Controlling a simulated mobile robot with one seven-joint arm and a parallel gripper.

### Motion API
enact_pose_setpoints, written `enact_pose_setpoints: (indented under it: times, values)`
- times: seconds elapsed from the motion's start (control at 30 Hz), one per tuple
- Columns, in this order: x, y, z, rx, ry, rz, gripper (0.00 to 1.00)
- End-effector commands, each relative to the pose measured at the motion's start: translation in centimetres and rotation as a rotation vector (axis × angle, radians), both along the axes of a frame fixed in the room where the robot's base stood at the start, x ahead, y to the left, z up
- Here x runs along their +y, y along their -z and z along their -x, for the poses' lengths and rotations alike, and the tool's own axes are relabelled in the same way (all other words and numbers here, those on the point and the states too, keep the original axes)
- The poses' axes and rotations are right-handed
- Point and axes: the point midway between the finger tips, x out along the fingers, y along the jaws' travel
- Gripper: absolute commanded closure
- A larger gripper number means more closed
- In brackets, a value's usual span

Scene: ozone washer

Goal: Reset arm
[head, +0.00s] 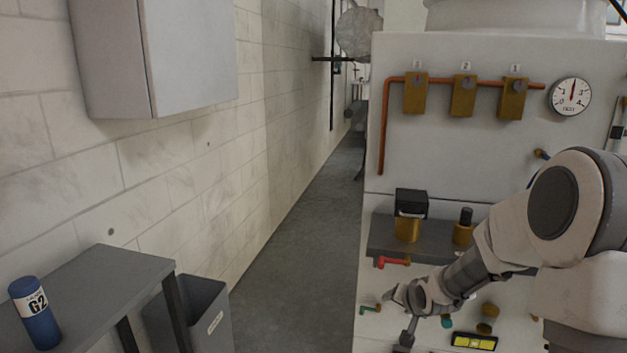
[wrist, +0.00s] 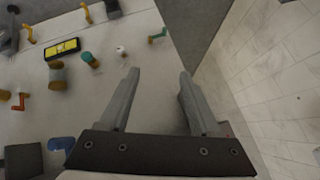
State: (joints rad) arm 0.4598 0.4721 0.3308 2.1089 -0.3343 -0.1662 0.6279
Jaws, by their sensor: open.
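My gripper (wrist: 157,95) is open and empty in the wrist view, its two grey fingers spread over the white machine front (wrist: 80,115). In the head view my arm reaches from the right edge down and left across the lower part of the white washer (head: 445,150). A red-handled valve (head: 393,262) and a teal-handled valve (head: 371,308) are near the arm's end. A yellow level (head: 474,342) sits below the arm.
A blue canister marked G2 (head: 36,315) stands on a grey table (head: 110,275) at left. A grey bin (head: 205,310) is beside it. A grey wall cabinet (head: 160,55) hangs above. The floor aisle (head: 300,230) between wall and machine is clear.

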Motion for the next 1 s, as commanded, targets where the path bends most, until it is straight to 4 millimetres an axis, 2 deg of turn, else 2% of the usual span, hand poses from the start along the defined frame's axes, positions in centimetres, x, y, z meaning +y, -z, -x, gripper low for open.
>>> enact_pose_setpoints:
  times: [0.03,0.1,0.27,0.5,0.73,1.0]
  values:
    - [0.1,-1.8,0.9,0.008,-0.019,0.049,0.36]
    - [0.2,-3.8,2.3,0.03,-0.043,0.111,0.36]
    - [0.6,-7.9,6.0,0.079,-0.091,0.229,0.36]
    - [1.5,-13.3,12.7,0.142,-0.159,0.352,0.36]
    - [2.8,-16.8,20.0,0.191,-0.239,0.404,0.36]
    - [4.9,-18.1,28.3,0.232,-0.332,0.379,0.36]
